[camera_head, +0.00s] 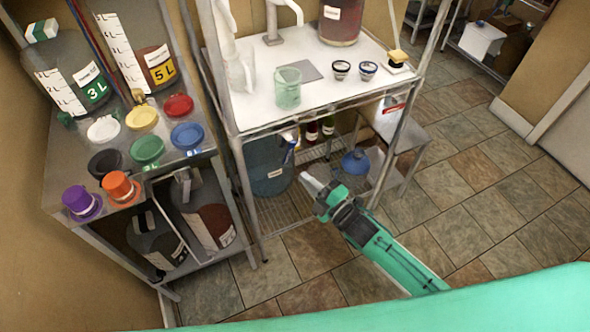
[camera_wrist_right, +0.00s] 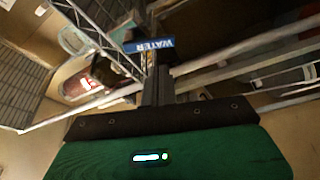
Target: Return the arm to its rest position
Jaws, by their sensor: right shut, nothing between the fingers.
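My right arm, green with a dark joint, comes in from the lower right of the head view. Its gripper (camera_head: 312,186) is in front of the white-topped table, over the floor side of the lower rack. The fingers are shut and hold nothing. In the right wrist view the dark fingers (camera_wrist_right: 158,85) point up the picture, with a blue WATER label (camera_wrist_right: 149,45) beyond them. My left gripper does not show in either view.
The white table (camera_head: 250,105) bears a green beaker (camera_head: 288,88) and small cups. The left shelf unit holds coloured lids, such as a red lid (camera_head: 178,105), and large jugs. A blue bucket (camera_head: 268,172) stands under the table. The tiled floor (camera_head: 490,190) at right is clear.

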